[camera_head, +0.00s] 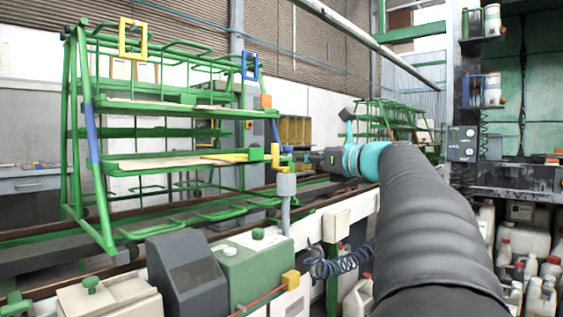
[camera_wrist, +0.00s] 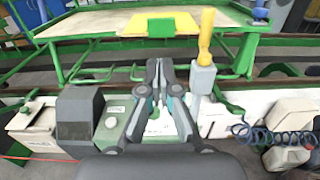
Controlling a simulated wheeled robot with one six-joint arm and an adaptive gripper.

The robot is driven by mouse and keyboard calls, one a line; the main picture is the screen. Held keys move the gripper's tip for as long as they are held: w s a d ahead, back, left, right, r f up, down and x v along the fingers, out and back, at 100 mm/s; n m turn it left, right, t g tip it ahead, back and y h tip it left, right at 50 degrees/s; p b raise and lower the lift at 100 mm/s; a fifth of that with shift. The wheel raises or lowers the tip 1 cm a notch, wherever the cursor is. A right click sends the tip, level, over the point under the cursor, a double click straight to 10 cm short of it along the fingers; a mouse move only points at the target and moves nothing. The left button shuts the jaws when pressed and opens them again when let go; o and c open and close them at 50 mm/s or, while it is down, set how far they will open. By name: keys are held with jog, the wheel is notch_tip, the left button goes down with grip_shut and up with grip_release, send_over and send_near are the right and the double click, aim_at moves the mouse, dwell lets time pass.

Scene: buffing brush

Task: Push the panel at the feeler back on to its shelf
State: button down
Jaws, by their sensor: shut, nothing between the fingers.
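A pale flat panel lies on the lower shelf of the green rack (camera_head: 104,212); it shows in the head view (camera_head: 165,163) and across the top of the wrist view (camera_wrist: 105,22). The feeler is a grey post with a yellow top (camera_head: 286,188), standing in front of the rack; in the wrist view the feeler (camera_wrist: 203,72) is just right of my fingers. My gripper (camera_wrist: 166,62) is shut and empty, its tips pointing towards the panel's near edge by a yellow-and-green block (camera_wrist: 172,25). In the head view my gripper (camera_head: 330,158) is right of the feeler. Contact cannot be told.
Another pale panel (camera_head: 150,107) lies on the upper shelf. A dark grey box (camera_head: 187,275) and a green box (camera_head: 250,265) stand in front of the rack. A coiled blue cable (camera_head: 335,264) hangs right of the feeler. Containers (camera_head: 535,295) fill the lower right.

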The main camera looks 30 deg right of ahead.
aim_at(257, 155)
jog(key=x, duration=1.2)
jog(key=shift+w+a+f, duration=0.1)
jog(key=shift+w+a, duration=0.05)
jog(key=shift+w, duration=0.05)
